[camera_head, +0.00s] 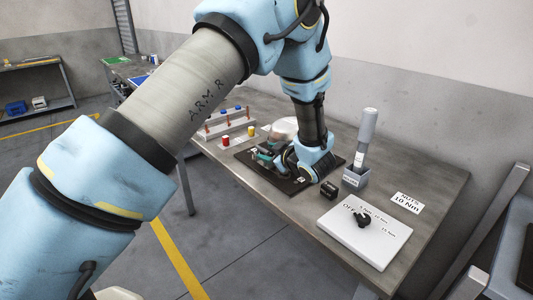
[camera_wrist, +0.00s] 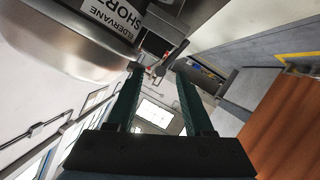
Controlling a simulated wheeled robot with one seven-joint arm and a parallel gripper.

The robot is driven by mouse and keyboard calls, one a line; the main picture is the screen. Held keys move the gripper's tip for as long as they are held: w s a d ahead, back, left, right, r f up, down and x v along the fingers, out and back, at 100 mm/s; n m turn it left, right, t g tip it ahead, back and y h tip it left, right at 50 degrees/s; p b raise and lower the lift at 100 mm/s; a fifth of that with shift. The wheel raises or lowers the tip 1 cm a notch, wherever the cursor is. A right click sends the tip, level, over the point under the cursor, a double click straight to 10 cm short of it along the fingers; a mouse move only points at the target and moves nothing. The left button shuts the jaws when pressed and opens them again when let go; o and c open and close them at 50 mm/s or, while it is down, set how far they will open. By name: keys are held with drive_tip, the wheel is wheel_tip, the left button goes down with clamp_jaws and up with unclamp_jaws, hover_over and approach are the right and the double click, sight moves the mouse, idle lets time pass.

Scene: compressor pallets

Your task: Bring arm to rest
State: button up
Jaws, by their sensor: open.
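My arm reaches from the lower left up over the workbench (camera_head: 415,185) and folds down at the elbow. Its wrist ends low over a dark plate (camera_head: 290,186) on the bench. A rounded metal body (camera_wrist: 60,45) with a label reading "ELDERVANE SHORT" is close by at upper left. A pale rounded body (camera_head: 284,127) shows behind my wrist in the head view.
A grey holder with an upright cylinder (camera_head: 366,130) and a small black block (camera_head: 329,190) stand right of my wrist. A white panel with a black knob (camera_head: 361,217) lies near the front edge. A rack (camera_head: 225,122) and red cup (camera_head: 226,141) are left.

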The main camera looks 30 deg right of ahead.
drive_tip(key=b+v, duration=0.3)
drive_tip(key=v, duration=0.6)
drive_tip(key=w+a+r+m+g+h, duration=0.25)
drive_tip(key=w+a, duration=0.45)
drive_tip(key=w, duration=0.5)
drive_tip(key=w+a+m+g, duration=0.1)
drive_tip(key=a+m+g, duration=0.15)
drive_tip(key=a, duration=0.65)
drive_tip(key=s+a+g, duration=0.2)
drive_tip(key=s+a, duration=0.2)
drive_tip(key=a, duration=0.5)
drive_tip(key=s+a+m+g+y, duration=0.1)
drive_tip(key=s+a+g, duration=0.2)
drive_tip(key=a, duration=0.6)
drive_tip(key=s+a+g+y, duration=0.1)
drive_tip(key=s+a+g, duration=0.1)
drive_tip(key=s+a, duration=0.5)
drive_tip(key=shift+a+f+m, duration=0.35)
drive_tip(key=shift+a+m, duration=0.05)
drive_tip(key=shift+a, duration=0.75)
